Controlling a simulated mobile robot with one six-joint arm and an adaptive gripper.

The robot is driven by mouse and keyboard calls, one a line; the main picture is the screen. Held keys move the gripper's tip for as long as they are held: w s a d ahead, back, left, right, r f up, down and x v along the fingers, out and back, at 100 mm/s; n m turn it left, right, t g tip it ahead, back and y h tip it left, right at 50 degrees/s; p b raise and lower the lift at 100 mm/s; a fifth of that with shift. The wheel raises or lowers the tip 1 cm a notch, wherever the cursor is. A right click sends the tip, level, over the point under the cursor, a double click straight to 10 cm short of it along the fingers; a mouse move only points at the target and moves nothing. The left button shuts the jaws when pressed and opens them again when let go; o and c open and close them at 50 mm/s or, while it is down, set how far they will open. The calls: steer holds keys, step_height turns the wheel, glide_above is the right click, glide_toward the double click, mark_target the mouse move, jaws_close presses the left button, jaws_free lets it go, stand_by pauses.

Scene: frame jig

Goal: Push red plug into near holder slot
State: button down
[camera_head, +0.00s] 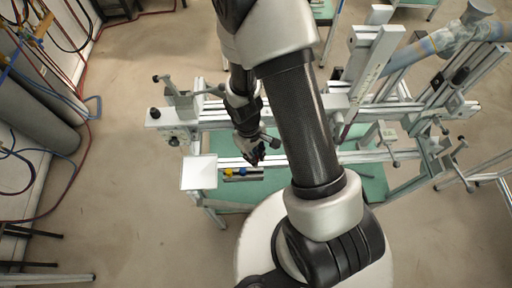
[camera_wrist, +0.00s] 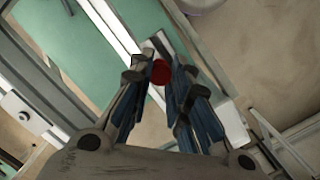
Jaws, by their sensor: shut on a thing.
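The red plug (camera_wrist: 160,72) shows as a round red end between my fingertips in the wrist view. My gripper (camera_wrist: 160,77) is shut on it. In the head view my gripper (camera_head: 254,157) points down over the front of the frame jig, just right of a small grey holder (camera_head: 244,178). A yellow plug (camera_head: 228,172) and a blue plug (camera_head: 243,171) are at this holder. The red plug is hidden or too small to make out in the head view. I cannot tell whether it touches a slot.
A white square plate (camera_head: 199,172) stands left of the holder. The metal frame's rails (camera_head: 340,157) run across behind and beside the gripper, with clamps (camera_head: 388,136) on the right. A green table surface (camera_head: 375,185) lies below. Open floor (camera_head: 120,220) is at the left.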

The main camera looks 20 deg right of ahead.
steer(key=shift+s+r, duration=0.15)
steer(key=shift+s, duration=0.4)
steer(key=shift+w+f+b, duration=0.1)
steer(key=shift+f+b, duration=2.05)
steer(key=shift+f, duration=0.7)
steer(key=shift+f+b, duration=1.2)
steer(key=shift+f, duration=0.1)
steer(key=c, duration=1.4)
jaws_free()
steer(key=r, duration=0.4)
steer(key=w+r, duration=0.1)
steer(key=r, duration=0.3)
steer(key=a+r, duration=0.1)
steer(key=r, duration=0.2)
steer(key=shift+w+r, duration=0.4)
